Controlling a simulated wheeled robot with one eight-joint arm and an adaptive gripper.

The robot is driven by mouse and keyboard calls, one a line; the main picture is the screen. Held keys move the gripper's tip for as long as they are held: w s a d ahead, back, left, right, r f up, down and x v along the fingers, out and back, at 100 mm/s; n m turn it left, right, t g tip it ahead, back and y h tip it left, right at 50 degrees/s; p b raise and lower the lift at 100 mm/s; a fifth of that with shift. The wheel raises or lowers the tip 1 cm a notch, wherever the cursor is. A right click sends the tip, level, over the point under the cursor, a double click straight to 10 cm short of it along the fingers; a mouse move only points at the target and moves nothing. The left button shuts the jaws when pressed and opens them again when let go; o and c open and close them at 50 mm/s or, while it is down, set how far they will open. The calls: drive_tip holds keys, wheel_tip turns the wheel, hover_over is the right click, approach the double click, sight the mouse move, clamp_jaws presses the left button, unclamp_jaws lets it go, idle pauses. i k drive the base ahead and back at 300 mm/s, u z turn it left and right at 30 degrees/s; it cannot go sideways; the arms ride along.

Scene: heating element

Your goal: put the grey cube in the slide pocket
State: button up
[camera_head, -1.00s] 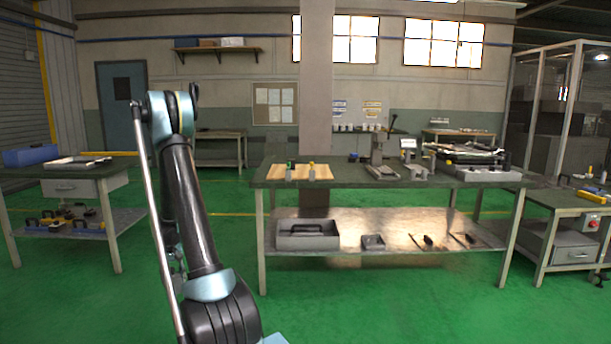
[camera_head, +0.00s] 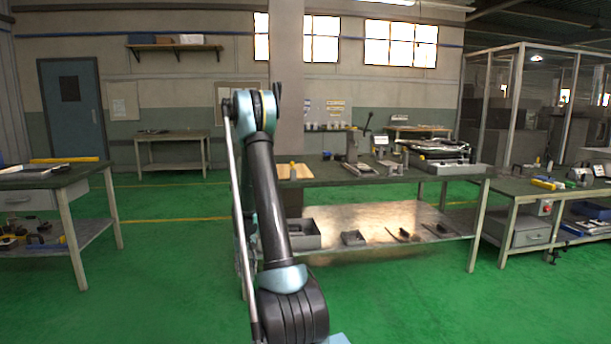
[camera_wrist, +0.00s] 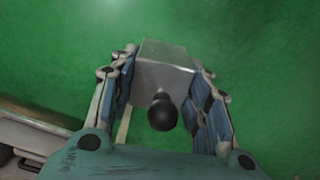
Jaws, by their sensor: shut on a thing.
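In the wrist view my gripper (camera_wrist: 164,70) is shut on a grey cube (camera_wrist: 166,75) with a black round knob facing the camera. The two blue-padded fingers hold the cube on opposite sides, above the green floor. In the head view my arm rises in front of the middle bench; the gripper and cube do not show there. I cannot make out the slide pocket for certain; small metal fixtures (camera_head: 353,155) stand on the middle bench, too small to tell.
A left bench (camera_head: 50,178) and a right bench (camera_head: 520,190) hold tools. Green floor between the left and middle benches is open.

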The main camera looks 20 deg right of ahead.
sight(362, 168)
drive_tip(key=z, duration=0.45)
drive_tip(key=i, duration=1)
